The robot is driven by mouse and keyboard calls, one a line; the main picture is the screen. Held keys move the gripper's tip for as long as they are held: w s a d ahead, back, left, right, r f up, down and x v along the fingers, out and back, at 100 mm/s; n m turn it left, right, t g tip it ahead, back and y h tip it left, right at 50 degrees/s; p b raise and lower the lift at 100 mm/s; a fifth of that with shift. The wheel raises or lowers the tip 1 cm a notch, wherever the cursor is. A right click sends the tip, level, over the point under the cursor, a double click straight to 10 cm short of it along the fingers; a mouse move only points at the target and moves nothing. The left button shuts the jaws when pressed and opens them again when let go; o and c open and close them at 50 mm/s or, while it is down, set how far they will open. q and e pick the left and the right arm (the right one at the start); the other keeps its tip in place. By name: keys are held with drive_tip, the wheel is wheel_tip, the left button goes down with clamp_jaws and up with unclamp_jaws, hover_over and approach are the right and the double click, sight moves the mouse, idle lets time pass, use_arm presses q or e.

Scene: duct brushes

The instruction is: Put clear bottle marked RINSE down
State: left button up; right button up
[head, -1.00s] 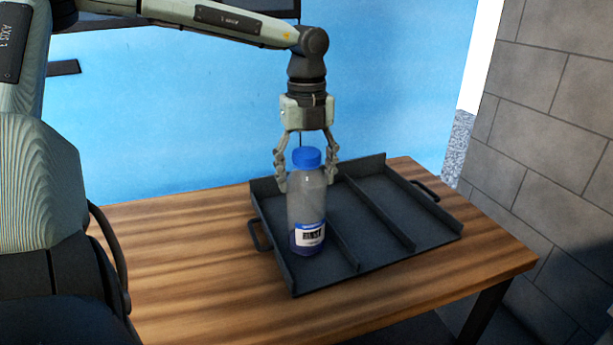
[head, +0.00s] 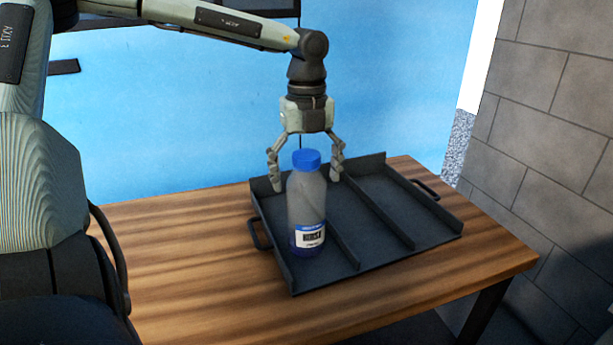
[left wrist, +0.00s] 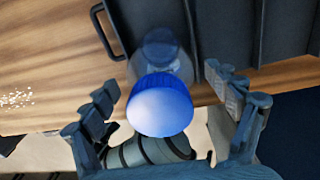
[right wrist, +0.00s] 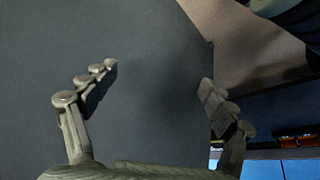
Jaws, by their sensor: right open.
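The clear bottle (head: 307,205) has a blue cap, a white and blue label and blue liquid at its bottom. My left gripper (head: 305,180) is open around the upper bottle, with a finger to each side and gaps showing. In the left wrist view the blue cap (left wrist: 160,105) lies between the spread fingers (left wrist: 170,97), apart from both. My right gripper (right wrist: 162,80) is open and empty in the right wrist view, over a plain dark grey surface.
The tray has raised dividers, side walls and a handle at each end. It sits on a wooden table (head: 190,270) with clear room to its left. A grey block wall (head: 560,130) stands at the right. A blue wall is behind.

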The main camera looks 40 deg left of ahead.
use_arm(q)
wheel_tip(320, 180, up, 12)
drive_tip(key=shift+r+p, duration=0.15)
drive_tip(key=shift+p, duration=0.2)
idle(0.4)
